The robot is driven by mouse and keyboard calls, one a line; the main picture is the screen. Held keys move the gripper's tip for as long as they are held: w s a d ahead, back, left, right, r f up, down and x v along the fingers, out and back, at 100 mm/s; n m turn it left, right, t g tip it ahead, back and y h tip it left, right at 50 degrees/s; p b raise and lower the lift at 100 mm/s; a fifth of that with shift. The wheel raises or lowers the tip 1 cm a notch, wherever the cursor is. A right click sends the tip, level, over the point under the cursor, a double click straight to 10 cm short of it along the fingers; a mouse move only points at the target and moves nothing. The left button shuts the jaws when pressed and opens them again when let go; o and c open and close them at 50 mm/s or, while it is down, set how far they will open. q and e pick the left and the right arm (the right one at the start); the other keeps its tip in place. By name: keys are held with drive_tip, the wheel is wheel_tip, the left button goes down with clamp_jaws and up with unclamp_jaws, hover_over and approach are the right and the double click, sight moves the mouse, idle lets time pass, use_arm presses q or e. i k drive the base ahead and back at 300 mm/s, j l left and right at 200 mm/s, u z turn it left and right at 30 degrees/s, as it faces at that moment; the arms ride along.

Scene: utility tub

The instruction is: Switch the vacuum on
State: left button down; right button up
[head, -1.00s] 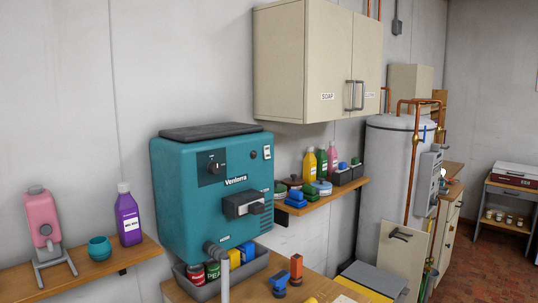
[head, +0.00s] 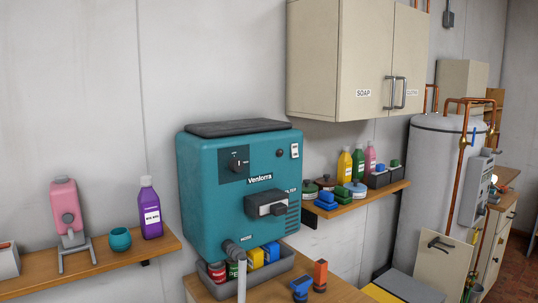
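The vacuum is a teal wall-mounted box (head: 205,200) labelled "Ventorra", with a black top. On its front are a black rotary knob (head: 239,162) on a dark plate and a small white rocker switch (head: 294,151) at the upper right. Below them are a grey-and-black latch block (head: 266,204) and a grey hose port (head: 233,250) with a pale pipe going down. The switch's position is too small to tell. Neither of my grippers shows in the head view.
A grey tray (head: 284,273) of cans and boxes sits under the vacuum on a wooden bench. A shelf (head: 110,272) at left holds a pink dispenser, a teal cup and a purple bottle (head: 150,212). A right shelf holds bottles, below a beige cabinet (head: 340,65).

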sight(294, 152)
drive_tip(key=i+l+u, duration=0.15)
drive_tip(key=l, duration=0.25)
drive_tip(key=i+l+u, duration=0.1)
drive_tip(key=l, duration=0.3)
drive_tip(key=i+l+u, duration=0.15)
drive_tip(key=l, duration=0.3)
drive_tip(key=i+l+u, duration=0.15)
drive_tip(key=l, duration=0.3)
drive_tip(key=l+u, duration=0.1)
drive_tip(key=l, duration=0.35)
drive_tip(key=i+l, duration=0.1)
drive_tip(key=l, duration=0.45)
drive_tip(key=i+l, duration=0.1)
drive_tip(key=l, duration=0.45)
drive_tip(key=i+l, duration=0.1)
drive_tip(key=l, duration=0.4)
drive_tip(key=i+l, duration=0.1)
drive_tip(key=l, duration=0.45)
drive_tip(key=i+l+u, duration=0.1)
drive_tip(key=l, duration=0.45)
